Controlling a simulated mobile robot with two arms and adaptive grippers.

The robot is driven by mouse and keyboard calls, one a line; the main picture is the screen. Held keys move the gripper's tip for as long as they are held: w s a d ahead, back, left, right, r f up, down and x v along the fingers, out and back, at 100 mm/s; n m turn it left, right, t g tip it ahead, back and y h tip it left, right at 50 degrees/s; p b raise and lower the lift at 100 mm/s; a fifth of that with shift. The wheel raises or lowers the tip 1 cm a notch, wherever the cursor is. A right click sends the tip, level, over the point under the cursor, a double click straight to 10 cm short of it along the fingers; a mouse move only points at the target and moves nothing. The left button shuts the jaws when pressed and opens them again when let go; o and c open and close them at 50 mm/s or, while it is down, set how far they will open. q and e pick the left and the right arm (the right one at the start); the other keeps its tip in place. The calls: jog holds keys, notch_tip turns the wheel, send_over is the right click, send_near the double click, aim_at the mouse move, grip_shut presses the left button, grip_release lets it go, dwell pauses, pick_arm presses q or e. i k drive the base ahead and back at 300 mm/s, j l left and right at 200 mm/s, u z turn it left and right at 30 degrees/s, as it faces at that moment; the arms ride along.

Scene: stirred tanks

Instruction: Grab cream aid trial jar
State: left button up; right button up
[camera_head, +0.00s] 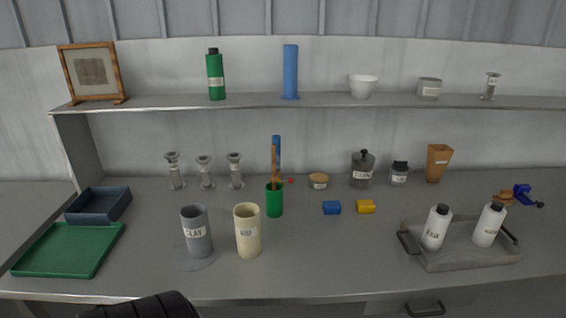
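The cream aid trial jar (247,232) stands upright on the grey bench, left of centre near the front. It is a tall, open-topped cream cylinder with a white label on its side. A similar grey jar (197,234) labelled CLAY stands just to its left, apart from it. A dark ribbed part, probably of my own arm, shows at the bottom edge left of the cream jar. No gripper fingers are visible, so neither gripper can be placed. Nothing is holding the cream jar.
A green cup (275,202) with tall sticks stands behind the cream jar. A green tray (70,249) and dark blue bin (98,204) lie left. A grey tray (470,258) with two white bottles is right.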

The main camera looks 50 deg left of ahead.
aim_at(246, 221)
jog(key=u, duration=1.95)
